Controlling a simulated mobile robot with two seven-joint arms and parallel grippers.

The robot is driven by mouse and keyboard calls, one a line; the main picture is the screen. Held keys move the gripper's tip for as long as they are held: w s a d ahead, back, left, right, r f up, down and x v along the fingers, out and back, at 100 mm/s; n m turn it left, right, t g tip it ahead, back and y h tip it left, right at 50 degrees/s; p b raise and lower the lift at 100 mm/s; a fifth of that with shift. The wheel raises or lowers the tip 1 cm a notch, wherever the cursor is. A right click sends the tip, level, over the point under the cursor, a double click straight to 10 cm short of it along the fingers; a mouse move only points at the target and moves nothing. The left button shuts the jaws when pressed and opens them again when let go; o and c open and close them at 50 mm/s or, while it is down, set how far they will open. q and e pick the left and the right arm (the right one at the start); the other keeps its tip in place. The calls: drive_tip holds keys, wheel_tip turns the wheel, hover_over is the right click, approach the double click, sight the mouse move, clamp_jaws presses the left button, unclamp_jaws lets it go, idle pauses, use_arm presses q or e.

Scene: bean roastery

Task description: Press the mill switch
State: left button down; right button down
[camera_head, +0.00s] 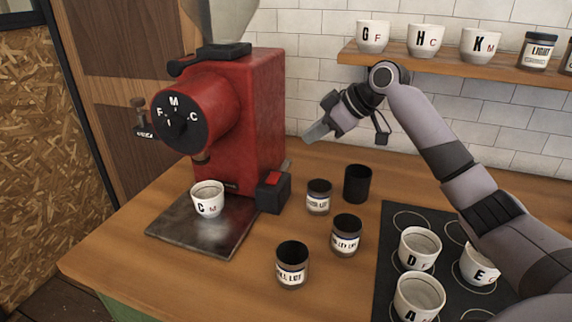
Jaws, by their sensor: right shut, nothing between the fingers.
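The red mill (257,120) stands on the wooden counter at the left, with a black lettered dial (180,120) on its front. A black switch box (273,192) with a red top part sits at the mill's lower right side. A white cup marked C (208,200) stands on the metal tray (190,243) under the mill's spout. My right gripper (316,133) is shut and empty, in the air to the right of the mill and above the switch box, apart from both. My left gripper is not in view.
Several dark jars, one of them a labelled jar (292,266), stand right of the tray. A black mat (391,236) holds white cups, including cup D (419,249). A wall shelf (400,58) carries cups and jars behind my right arm.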

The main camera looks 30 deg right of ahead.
drive_tip(key=p, duration=0.2)
hover_over(276, 174)
drive_tip(key=s+d, duration=0.1)
drive_tip(key=s, duration=0.2)
wheel_tip(276, 174, down, 7)
drive_tip(key=shift+d+r, duration=0.1)
drive_tip(key=shift+r, duration=0.05)
drive_tip(key=f, duration=0.3)
drive_tip(key=shift+w+d+f, duration=0.15)
drive_tip(key=shift+w+f, duration=0.05)
drive_tip(key=shift+w, duration=0.05)
drive_tip(key=shift+f, duration=0.5)
